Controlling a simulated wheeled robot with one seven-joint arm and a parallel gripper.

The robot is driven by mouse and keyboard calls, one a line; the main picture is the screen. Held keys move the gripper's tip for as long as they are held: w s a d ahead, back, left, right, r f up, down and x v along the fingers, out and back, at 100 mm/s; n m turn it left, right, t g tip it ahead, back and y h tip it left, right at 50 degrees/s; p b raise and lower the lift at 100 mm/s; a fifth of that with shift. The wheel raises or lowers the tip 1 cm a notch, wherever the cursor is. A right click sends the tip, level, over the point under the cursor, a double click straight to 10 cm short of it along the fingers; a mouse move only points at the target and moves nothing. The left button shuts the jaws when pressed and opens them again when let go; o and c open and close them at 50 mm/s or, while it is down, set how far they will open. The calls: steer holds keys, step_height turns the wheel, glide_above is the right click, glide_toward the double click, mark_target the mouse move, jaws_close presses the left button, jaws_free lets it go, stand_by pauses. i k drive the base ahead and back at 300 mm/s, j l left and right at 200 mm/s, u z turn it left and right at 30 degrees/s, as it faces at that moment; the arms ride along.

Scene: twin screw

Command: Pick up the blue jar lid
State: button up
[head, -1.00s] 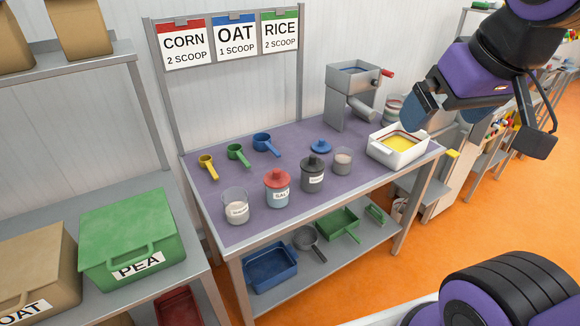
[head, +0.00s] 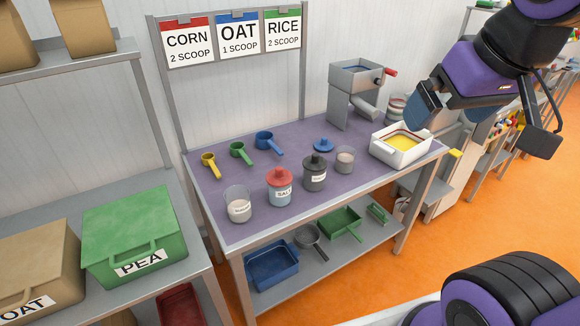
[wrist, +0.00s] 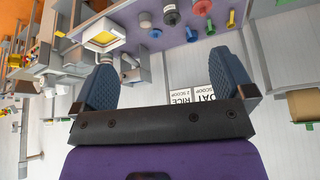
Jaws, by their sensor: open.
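The blue jar lid (head: 324,145) lies on the purple table top (head: 240,200), behind a small glass jar (head: 345,159) with pale contents. In the wrist view the blue lid (wrist: 155,33) is small, beyond my gripper near the table's edge. My gripper (head: 430,108) is up at the right in the head view, above the white tray and well apart from the lid. In the wrist view its two blue padded fingers (wrist: 166,85) are spread wide with nothing between them.
A black-lidded jar (head: 314,174), a red-lidded jar (head: 280,187) and an open jar (head: 238,205) stand near the lid. Yellow, green and blue scoops (head: 268,143) lie at the back left. A grey mill (head: 355,95) and white tray (head: 400,146) stand to the right.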

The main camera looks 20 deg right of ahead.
mark_target(323, 145)
steer(key=i+l+u, duration=0.2)
steer(key=i+l, duration=0.15)
steer(key=i+l+u, duration=0.15)
steer(key=i+l, duration=0.2)
steer(key=l, duration=0.2)
steer(key=i+l+u, duration=0.2)
steer(key=l, duration=0.3)
steer(key=i, duration=0.1)
